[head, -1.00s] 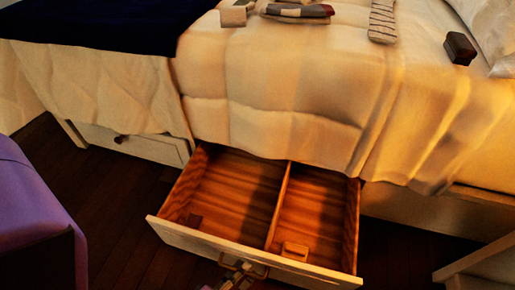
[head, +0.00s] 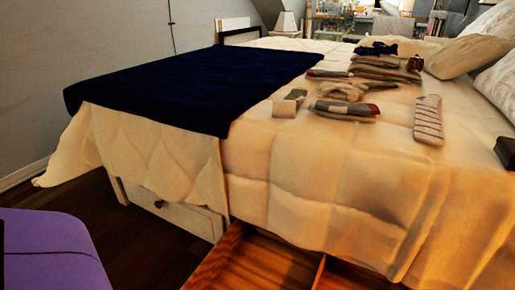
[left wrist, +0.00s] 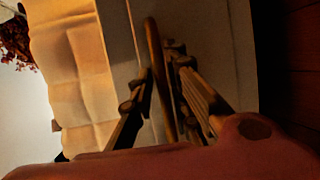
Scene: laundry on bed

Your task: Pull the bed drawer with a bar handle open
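The bed drawer (head: 255,262) stands pulled out from under the bed. Its wooden inside and divider show at the bottom edge of the head view, and its front is cut off there. In the left wrist view the pale drawer front (left wrist: 222,45) fills the middle, with the bar handle (left wrist: 155,55) standing out from it. My left gripper (left wrist: 161,66) has one finger on each side of the bar, the tips close together, and appears shut on it. The left gripper is outside the head view. My right gripper is not in view.
Another bed drawer (head: 172,208) with a round knob is closed at left. A purple seat (head: 50,250) stands at lower left. Folded clothes (head: 345,108) and a dark blue blanket (head: 200,85) lie on the bed (head: 300,165). Dark floor (head: 140,245) lies between seat and bed.

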